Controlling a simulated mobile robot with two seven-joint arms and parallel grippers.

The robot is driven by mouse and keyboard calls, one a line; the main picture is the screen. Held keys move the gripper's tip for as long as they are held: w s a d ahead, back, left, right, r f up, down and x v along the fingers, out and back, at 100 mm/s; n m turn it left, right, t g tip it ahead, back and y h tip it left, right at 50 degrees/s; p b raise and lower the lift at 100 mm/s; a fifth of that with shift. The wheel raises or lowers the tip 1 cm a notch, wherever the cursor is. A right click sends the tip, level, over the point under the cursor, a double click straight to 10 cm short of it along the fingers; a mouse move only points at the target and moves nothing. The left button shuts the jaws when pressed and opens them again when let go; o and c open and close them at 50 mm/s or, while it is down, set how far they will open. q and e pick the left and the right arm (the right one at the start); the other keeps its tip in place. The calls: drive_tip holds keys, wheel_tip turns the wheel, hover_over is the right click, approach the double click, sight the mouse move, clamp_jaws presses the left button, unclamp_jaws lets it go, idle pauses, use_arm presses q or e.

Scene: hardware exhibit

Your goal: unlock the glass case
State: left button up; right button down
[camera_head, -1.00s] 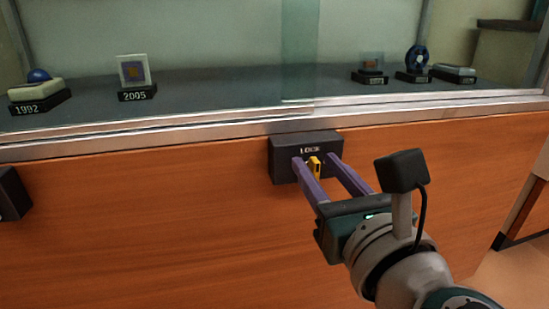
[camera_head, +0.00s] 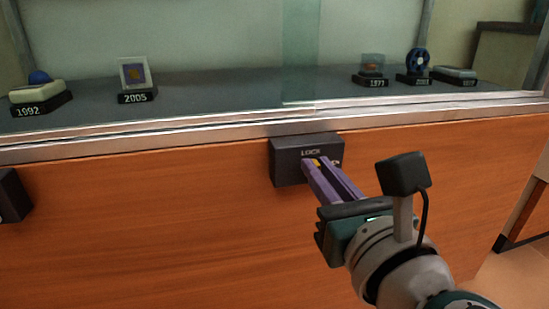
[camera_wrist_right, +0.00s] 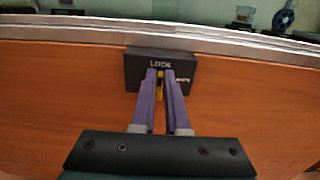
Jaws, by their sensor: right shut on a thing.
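The glass case (camera_head: 210,40) stands on a wooden cabinet, with sliding glass panes that overlap near the middle. A black lock box (camera_head: 288,163) marked LOCK is fixed to the wood front just below the metal rail; it also shows in the right wrist view (camera_wrist_right: 136,72). A small yellow lock knob (camera_wrist_right: 160,88) sticks out of the box. My right gripper (camera_head: 319,164) has its purple fingers closed on the yellow knob, which is mostly hidden between them in the head view. In the right wrist view the fingers (camera_wrist_right: 160,74) lie on both sides of it. My left gripper is not in view.
Behind the glass are small exhibits: one labelled 1992 (camera_head: 40,96), one labelled 2005 (camera_head: 136,82) and several at the right. A second black box (camera_head: 12,195) is on the wood front at the left edge. The wood front around the lock is clear.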

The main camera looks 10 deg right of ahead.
drive_tip(key=shift+m, duration=0.3)
drive_tip(key=shift+d+f+m+b, duration=0.25)
drive_tip(key=shift+m+b, duration=0.65)
drive_tip(key=shift+m, duration=1.95)
drive_tip(key=shift+d+f+m+b, duration=0.2)
drive_tip(key=shift+m+b, duration=0.65)
drive_tip(key=shift+m, duration=2.05)
drive_tip(key=shift+d+f+m+b, duration=0.25)
drive_tip(key=shift+m+b, duration=0.65)
drive_tip(key=shift+m, duration=1.95)
drive_tip(key=c, duration=0.9)
unclamp_jaws()
drive_tip(key=shift+s, duration=0.15)
drive_tip(key=s, duration=0.9)
drive_tip(key=shift+s+d, duration=0.15)
drive_tip(key=shift+s, duration=0.2)
